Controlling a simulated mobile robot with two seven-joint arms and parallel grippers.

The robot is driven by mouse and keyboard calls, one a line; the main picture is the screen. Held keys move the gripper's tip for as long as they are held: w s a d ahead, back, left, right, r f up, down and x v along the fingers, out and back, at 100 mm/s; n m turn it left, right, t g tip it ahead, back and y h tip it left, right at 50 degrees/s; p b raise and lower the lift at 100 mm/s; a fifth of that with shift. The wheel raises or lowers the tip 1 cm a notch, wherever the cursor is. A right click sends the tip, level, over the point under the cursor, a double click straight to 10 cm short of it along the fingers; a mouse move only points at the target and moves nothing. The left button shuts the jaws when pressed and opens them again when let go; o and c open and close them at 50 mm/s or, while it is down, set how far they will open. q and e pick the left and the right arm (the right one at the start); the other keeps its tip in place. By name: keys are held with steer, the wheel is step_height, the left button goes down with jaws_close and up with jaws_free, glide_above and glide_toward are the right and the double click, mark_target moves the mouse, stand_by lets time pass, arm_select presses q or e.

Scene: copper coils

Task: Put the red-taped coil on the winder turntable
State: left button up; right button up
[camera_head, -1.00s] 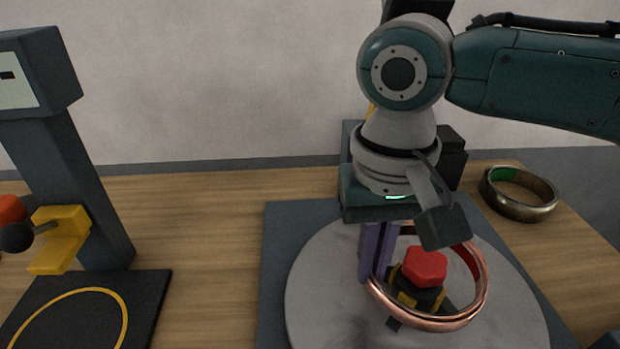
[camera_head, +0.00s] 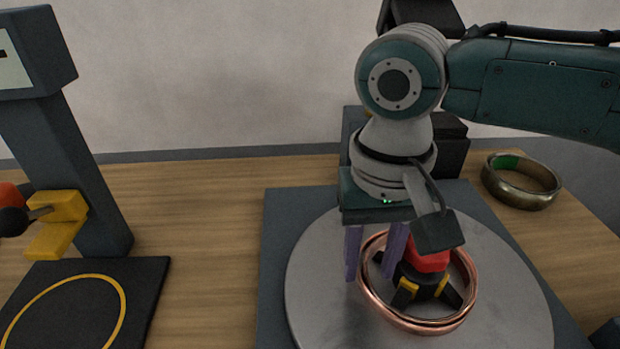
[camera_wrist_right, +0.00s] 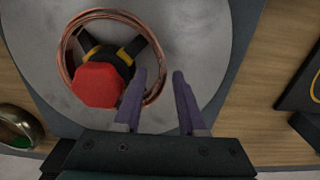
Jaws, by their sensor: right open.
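The copper coil (camera_head: 372,297) lies flat on the grey round turntable (camera_head: 320,300), around the central hub with its red knob (camera_head: 428,262) and black-and-yellow jaws. In the right wrist view the coil (camera_wrist_right: 66,62) also circles the hub, whose red knob (camera_wrist_right: 98,85) is near. I cannot make out the red tape clearly now. My right gripper (camera_head: 374,262) is open at the coil's far left side, its purple fingers apart. In the wrist view the coil's rim passes near the gap between the fingers (camera_wrist_right: 160,90). My left gripper is not in view.
A darker brass-coloured ring with a green patch (camera_head: 520,183) lies at the back right of the wooden table. At the left stands a grey post with a display (camera_head: 40,60), a yellow bracket (camera_head: 58,222) and a black base marked with a yellow circle (camera_head: 140,290). Wood between is clear.

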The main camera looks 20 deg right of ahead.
step_height(320, 180, up, 10)
steer(key=p, duration=0.2)
steer(key=s+a+n+t+y+p, duration=0.2)
steer(key=s+a+n+y+p, duration=0.15)
steer(key=s+a+p, duration=0.35)
steer(key=s+d+r+t+h+p, duration=0.2)
steer(key=s+d+r+h+p, duration=0.25)
steer(key=s+d, duration=0.55)
step_height(320, 180, up, 38)
steer(key=n+y+p, duration=0.1)
steer(key=p, duration=3.5)
steer(key=shift+w+p, duration=0.25)
steer(key=shift+p, duration=0.1)
